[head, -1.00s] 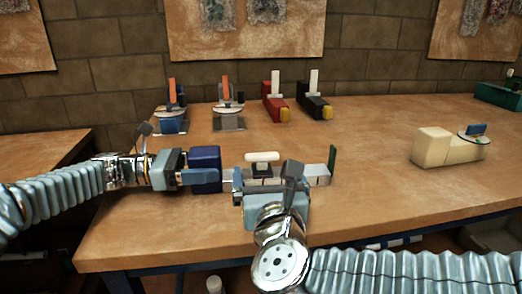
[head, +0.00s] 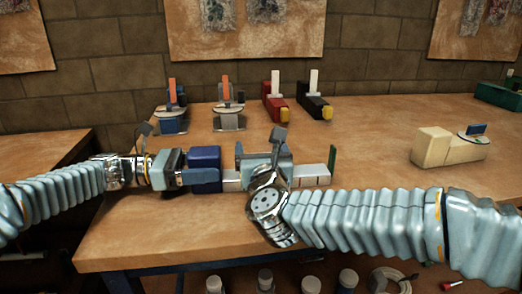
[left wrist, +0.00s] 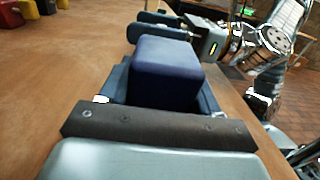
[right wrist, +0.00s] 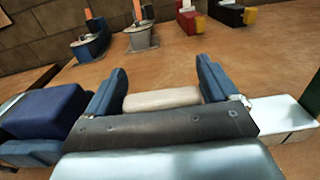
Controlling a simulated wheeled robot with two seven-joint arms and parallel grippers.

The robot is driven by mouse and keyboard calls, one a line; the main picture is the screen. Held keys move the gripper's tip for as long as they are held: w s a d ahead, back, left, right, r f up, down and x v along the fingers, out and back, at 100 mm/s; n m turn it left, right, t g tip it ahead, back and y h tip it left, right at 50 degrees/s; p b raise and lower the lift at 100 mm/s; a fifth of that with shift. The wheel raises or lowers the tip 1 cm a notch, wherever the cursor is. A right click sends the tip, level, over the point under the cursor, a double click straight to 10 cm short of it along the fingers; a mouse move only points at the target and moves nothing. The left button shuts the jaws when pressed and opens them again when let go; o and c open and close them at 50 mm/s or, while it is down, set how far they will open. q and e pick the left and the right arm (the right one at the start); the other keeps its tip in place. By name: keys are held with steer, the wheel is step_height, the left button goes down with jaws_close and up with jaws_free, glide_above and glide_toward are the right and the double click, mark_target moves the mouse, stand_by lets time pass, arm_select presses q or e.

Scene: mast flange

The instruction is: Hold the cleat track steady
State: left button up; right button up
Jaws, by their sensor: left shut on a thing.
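The cleat track (head: 312,171) lies along the table near its front edge, pale and segmented, with a thin green plate (head: 332,160) at its right end. A dark blue block (head: 205,156) is at its left end. My left gripper (head: 200,177) is shut on this block, which shows between its fingers in the left wrist view (left wrist: 168,70). My right gripper (head: 262,152) is over the middle of the track and hides part of it. In the right wrist view its fingers (right wrist: 162,85) are apart, with a cream piece (right wrist: 162,99) between them.
A cream block with a disc (head: 437,148) is on the right. The table between is clear.

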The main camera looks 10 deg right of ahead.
steer(key=c, duration=1.1)
steer(key=d, duration=0.8)
steer(key=shift+s, duration=0.1)
steer(key=o, duration=1.4)
steer(key=s, duration=1.2)
steer(key=shift+a, duration=0.2)
